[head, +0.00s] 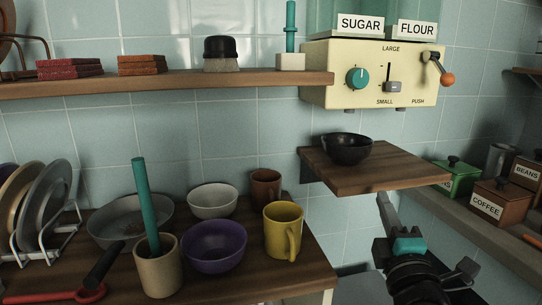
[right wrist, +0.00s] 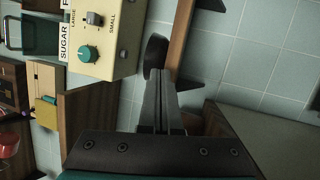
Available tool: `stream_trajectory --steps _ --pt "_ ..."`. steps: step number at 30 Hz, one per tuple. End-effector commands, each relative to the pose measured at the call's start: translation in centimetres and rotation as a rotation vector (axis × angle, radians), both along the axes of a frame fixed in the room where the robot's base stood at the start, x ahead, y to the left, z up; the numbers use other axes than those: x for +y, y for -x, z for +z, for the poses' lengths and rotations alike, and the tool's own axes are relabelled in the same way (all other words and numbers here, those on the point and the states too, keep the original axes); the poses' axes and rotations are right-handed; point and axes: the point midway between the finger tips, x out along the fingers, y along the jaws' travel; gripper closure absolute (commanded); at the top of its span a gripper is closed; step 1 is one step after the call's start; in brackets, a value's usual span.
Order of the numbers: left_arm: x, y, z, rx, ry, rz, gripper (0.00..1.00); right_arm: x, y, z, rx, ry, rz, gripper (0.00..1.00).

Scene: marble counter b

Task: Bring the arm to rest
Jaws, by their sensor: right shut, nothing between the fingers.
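My right gripper (head: 384,207) is at the lower right of the head view, in front of and below the small wooden shelf (head: 400,178). Its fingers are together and empty, and they also show in the right wrist view (right wrist: 162,95). A black bowl (head: 347,149) stands on that small shelf, beyond the fingertips and apart from them. In the right wrist view the bowl (right wrist: 154,55) is seen side-on near the fingertips. My left gripper is not in view.
A cream dispenser (head: 330,85) hangs above the shelf. The counter (head: 200,288) at left holds a yellow mug (head: 283,231), purple bowl (head: 213,247), beige crock (head: 158,268) and plate rack (head: 42,245). Coffee (head: 499,202) and beans boxes stand on a right shelf.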

Motion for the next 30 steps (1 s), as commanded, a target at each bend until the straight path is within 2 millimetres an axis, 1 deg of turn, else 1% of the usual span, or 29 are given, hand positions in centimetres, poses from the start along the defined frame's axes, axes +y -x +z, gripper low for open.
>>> stream_trajectory --steps 1,2,3,5,6,8,9,11,12,14,15,17,18,20,21,22,24,30 --pt "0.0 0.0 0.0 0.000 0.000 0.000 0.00 -0.4 0.5 -4.1 0.110 -0.140 -0.012 1.00" --pt "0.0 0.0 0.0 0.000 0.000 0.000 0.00 -0.7 1.0 -6.4 0.171 -0.222 -0.024 1.00" --pt "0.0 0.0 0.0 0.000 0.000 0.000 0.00 -0.9 1.7 -9.4 0.252 -0.329 -0.044 1.00" --pt "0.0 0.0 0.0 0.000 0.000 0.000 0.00 -1.0 3.2 -13.7 0.369 -0.484 -0.081 1.00" --pt "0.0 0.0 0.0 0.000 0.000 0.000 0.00 -0.9 4.4 -16.5 0.444 -0.583 -0.112 1.00" --pt "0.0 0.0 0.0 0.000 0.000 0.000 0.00 -0.6 6.7 -20.5 0.556 -0.727 -0.166 1.00" --pt "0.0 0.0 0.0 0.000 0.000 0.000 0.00 -0.3 8.3 -23.1 0.628 -0.818 -0.206 1.00" --pt "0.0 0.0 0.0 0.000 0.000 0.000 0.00 0.3 11.0 -26.4 0.729 -0.944 -0.271 1.00" --pt "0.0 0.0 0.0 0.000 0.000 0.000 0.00 0.8 12.9 -28.4 0.792 -1.022 -0.316 1.00" --pt "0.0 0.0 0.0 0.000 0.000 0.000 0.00 1.6 15.7 -31.0 0.879 -1.129 -0.387 1.00" --pt "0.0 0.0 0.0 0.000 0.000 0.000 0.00 2.2 17.6 -32.4 0.933 -1.194 -0.436 1.00" --pt "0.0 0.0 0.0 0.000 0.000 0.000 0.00 3.1 20.4 -34.3 1.010 -1.283 -0.507 1.00" --pt "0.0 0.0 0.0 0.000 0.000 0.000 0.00 3.8 22.3 -35.4 1.059 -1.341 -0.558 1.00" --pt "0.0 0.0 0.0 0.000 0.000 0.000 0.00 4.8 25.3 -36.8 1.131 -1.421 -0.640 1.00" --pt "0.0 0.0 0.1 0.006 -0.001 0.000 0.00 5.2 26.2 -37.1 1.158 -1.451 -0.674 1.00" --pt "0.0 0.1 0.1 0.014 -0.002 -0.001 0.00 5.0 25.8 -36.8 1.153 -1.440 -0.669 1.00" --pt "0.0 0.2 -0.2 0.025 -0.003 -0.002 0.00 5.0 25.7 -37.1 1.159 -1.431 -0.673 1.00" --pt "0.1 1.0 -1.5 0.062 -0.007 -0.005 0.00 4.9 26.5 -38.4 1.186 -1.414 -0.699 1.00"
